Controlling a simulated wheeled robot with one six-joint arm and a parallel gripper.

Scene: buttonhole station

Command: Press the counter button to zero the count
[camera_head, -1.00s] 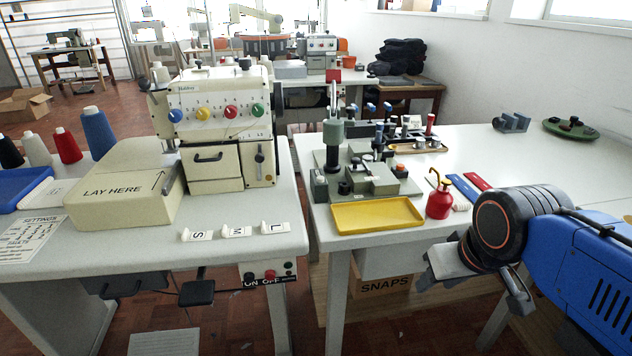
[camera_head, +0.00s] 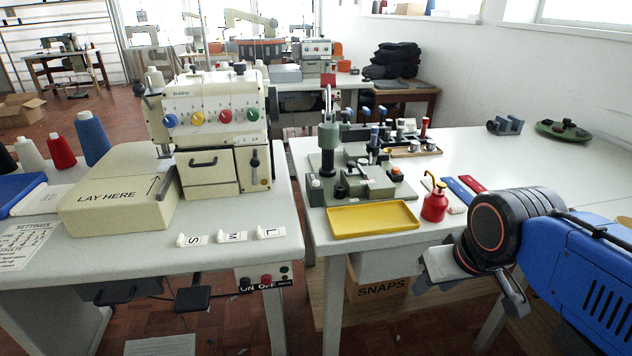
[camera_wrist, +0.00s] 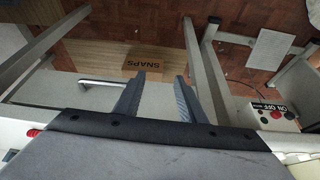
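I cannot tell for sure which part is the counter button. A grey-green press (camera_head: 329,150) stands on the right table, with a low base (camera_head: 362,186) carrying small black knobs, an orange button (camera_head: 396,171) and a pale button (camera_head: 315,184). The cream buttonhole machine (camera_head: 212,130) on the left table has coloured dials and a small marking too fine to read. My gripper (camera_head: 472,275) is in front of the right table's front edge, apart from both machines. In the wrist view my gripper (camera_wrist: 158,92) is open and empty, its two fingers pointing towards the floor area under the table.
A yellow tray (camera_head: 373,219) and a red oil can (camera_head: 435,204) sit near the right table's front edge. A cream LAY HERE block (camera_head: 118,205) is on the left table. An ON/OFF switch box (camera_head: 263,281) hangs below it and shows in the wrist view (camera_wrist: 272,114).

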